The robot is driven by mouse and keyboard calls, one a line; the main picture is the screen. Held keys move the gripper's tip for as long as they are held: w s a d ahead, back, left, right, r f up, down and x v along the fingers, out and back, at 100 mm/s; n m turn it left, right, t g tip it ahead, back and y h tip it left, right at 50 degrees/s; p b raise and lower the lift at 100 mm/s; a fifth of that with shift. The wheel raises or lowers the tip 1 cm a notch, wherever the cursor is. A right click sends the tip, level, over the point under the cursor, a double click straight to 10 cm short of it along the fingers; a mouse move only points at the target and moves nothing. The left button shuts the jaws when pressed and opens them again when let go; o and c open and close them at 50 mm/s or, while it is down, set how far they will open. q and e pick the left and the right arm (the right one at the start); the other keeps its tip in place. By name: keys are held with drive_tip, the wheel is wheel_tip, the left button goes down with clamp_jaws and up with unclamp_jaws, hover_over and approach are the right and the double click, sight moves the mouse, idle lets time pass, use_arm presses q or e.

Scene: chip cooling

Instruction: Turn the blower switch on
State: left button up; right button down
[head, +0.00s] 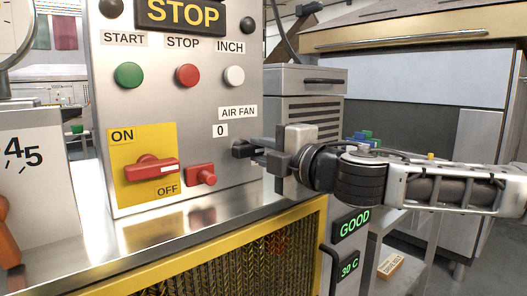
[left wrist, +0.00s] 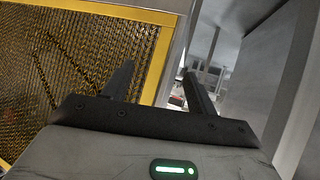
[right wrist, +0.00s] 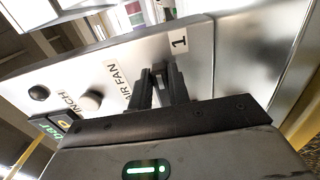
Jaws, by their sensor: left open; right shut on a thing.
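The steel control panel (head: 215,115) faces me and carries the "AIR FAN" label (head: 238,112) with "0" below it. The dark blower switch (head: 239,149) is small and mostly hidden by my right gripper (head: 259,153). That gripper reaches in from the right and is shut on the switch. In the right wrist view the fingers (right wrist: 161,88) close around it, between the "AIR FAN" and "1" (right wrist: 179,42) labels. The switch's exact angle is hard to tell. My left gripper (left wrist: 157,80) is open and empty, seen only in the left wrist view.
Green (head: 129,75), red (head: 187,75) and white (head: 234,76) buttons sit above. A red ON/OFF handle (head: 151,169) and a smaller red knob (head: 201,176) lie left of the switch. A yellow-framed mesh guard (head: 205,262) is below.

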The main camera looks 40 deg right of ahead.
drive_tip(key=c, duration=1.3)
unclamp_jaws()
use_arm(q)
drive_tip(key=shift+f, duration=0.15)
use_arm(e)
drive_tip(key=shift+s+d+f+b, duration=0.1)
drive_tip(key=shift+s+b, duration=0.25)
drive_tip(key=shift+b, duration=0.35)
use_arm(q)
drive_tip(key=shift+t+h, duration=0.3)
drive_tip(key=shift+t, duration=0.3)
drive_tip(key=f+b, duration=0.1)
drive_tip(key=b, duration=0.2)
drive_tip(key=f+b, duration=0.2)
drive_tip(key=b, duration=0.1)
drive_tip(key=f+b, duration=0.1)
drive_tip(key=b, duration=0.2)
drive_tip(key=shift+w+d+f, duration=0.1)
drive_tip(key=shift+d+f, duration=0.2)
drive_tip(key=shift+d, duration=0.1)
use_arm(e)
drive_tip(key=s, duration=1)
drive_tip(key=s+d, duration=0.1)
drive_tip(key=s, duration=0.4)
drive_tip(key=shift+s, duration=0.1)
